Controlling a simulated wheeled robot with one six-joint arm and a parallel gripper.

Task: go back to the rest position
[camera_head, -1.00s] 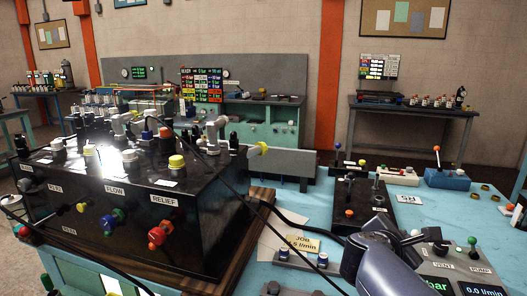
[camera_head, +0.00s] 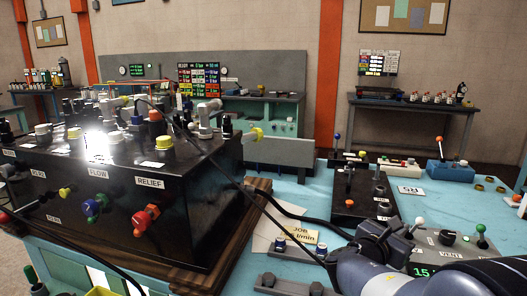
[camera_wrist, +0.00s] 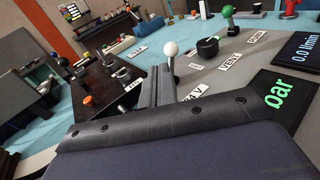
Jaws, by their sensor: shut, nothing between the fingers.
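My gripper (camera_head: 410,230) is at the lower right of the head view, over the grey control panel on the blue bench. My grey arm comes in from the bottom edge. In the wrist view, the gripper's two grey fingers (camera_wrist: 160,86) lie together with nothing between them. A white-knobbed lever (camera_wrist: 170,50) on the panel stands just beyond the fingertips in that view; I cannot tell whether they touch it. Part of the panel is hidden behind my arm in the head view.
A black valve box (camera_head: 110,200) with coloured knobs fills the left. A black hose (camera_head: 240,180) runs from it across the bench. A black lever block (camera_head: 362,190) is near the gripper. A green-knobbed lever (camera_head: 481,230) stands on the panel at right.

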